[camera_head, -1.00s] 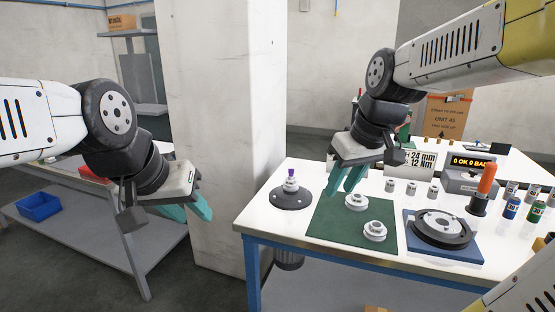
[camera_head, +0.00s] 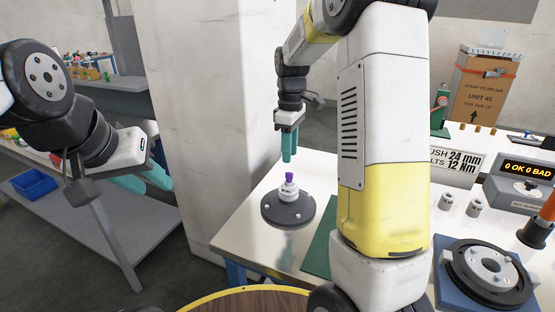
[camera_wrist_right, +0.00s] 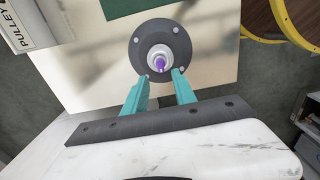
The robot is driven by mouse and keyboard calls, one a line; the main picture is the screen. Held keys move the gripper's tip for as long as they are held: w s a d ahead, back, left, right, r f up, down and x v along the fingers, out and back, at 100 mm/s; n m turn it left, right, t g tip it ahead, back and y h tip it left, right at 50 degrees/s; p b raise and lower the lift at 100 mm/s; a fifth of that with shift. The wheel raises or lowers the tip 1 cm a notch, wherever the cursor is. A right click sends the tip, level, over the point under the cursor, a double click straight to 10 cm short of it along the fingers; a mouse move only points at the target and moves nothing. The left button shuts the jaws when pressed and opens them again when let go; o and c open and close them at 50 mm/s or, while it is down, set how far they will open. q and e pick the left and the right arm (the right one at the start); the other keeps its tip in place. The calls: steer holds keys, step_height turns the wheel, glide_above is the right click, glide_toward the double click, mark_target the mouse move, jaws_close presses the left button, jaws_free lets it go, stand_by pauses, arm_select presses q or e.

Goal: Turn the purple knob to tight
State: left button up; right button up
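The purple knob (camera_head: 289,176) stands upright on top of a white stepped fitting (camera_head: 288,191), which is fixed on a round dark base (camera_head: 287,209) near the table's left side. In the right wrist view the knob (camera_wrist_right: 159,63) shows just beyond and between the fingertips. My right gripper (camera_head: 289,157) points down just above the knob, apart from it. In the right wrist view its teal fingers (camera_wrist_right: 162,77) are spread with nothing between them. My left gripper (camera_head: 150,184) hangs off to the left, away from the table; whether its fingers are parted is unclear.
A green mat (camera_head: 318,250) lies right of the base, partly hidden by my right arm. A blue plate with a dark pulley (camera_head: 458,267) and several small metal parts are further right. The table around the round base is clear.

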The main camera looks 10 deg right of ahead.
mark_target(289, 177)
step_height(289, 177, down, 6)
steer(key=shift+f, duration=0.2)
jaws_close()
